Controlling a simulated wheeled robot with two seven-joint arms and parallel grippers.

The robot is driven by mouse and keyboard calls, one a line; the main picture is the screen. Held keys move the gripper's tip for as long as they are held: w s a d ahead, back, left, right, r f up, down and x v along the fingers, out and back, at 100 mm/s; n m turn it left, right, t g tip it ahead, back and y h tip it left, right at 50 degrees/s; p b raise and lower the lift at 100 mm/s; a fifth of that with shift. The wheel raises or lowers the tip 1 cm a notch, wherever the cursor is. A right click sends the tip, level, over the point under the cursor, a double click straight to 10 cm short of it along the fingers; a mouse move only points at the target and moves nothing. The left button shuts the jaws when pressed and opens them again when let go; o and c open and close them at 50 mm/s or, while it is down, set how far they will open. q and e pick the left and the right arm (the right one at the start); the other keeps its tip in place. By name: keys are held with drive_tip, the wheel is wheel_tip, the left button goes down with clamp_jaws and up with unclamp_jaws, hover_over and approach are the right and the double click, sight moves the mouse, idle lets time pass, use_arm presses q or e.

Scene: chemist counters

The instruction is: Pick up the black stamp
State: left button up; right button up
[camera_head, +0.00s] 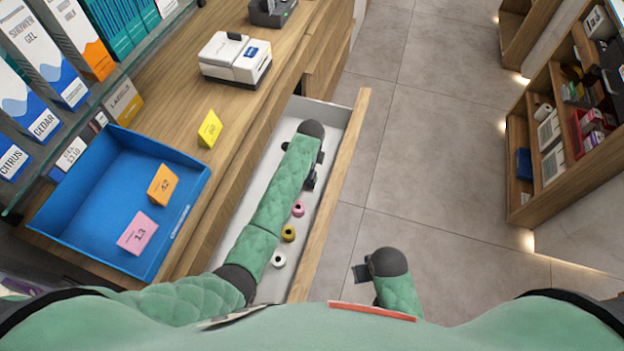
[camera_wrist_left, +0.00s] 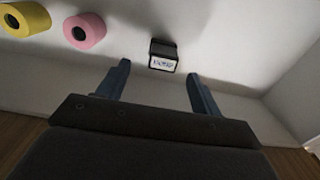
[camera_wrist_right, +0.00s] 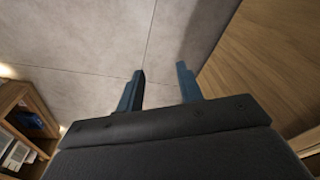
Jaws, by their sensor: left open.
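The black stamp (camera_wrist_left: 163,54) stands in the white drawer (camera_head: 327,113), with a white printed label facing the left wrist camera. My left gripper (camera_wrist_left: 158,71) is open and empty. In its wrist view the stamp appears just beyond the fingertips, between them and nearer the middle, with no visible contact. In the head view my left arm reaches along the drawer, and I cannot clearly tell the stamp from the dark gripper parts there. My right gripper (camera_wrist_right: 160,69) is open and empty above the floor, to the right of the drawer.
A pink roll (camera_head: 298,208), a yellow roll (camera_head: 288,233) and a white roll (camera_head: 279,260) lie in the drawer. The drawer's wooden front (camera_head: 331,203) borders open floor. A blue tray (camera_head: 70,222) and a white printer (camera_head: 236,59) sit on the counter. Shelves stand at right.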

sight(312, 175)
use_arm(q)
drive_tip(key=shift+f, duration=0.65)
drive_tip(key=f, duration=0.2)
drive_tip(key=f+p, duration=0.1)
drive_tip(key=f, duration=0.1)
drive_tip(key=shift+w+d, duration=0.2)
drive_tip(key=shift+f, duration=0.55)
use_arm(e)
wheel_tip(312, 175, down, 6)
drive_tip(key=shift+s+d+r, duration=0.1)
drive_tip(key=shift+s+r, duration=0.05)
use_arm(q)
drive_tip(key=shift+c, duration=0.3)
drive_tip(key=c, duration=1)
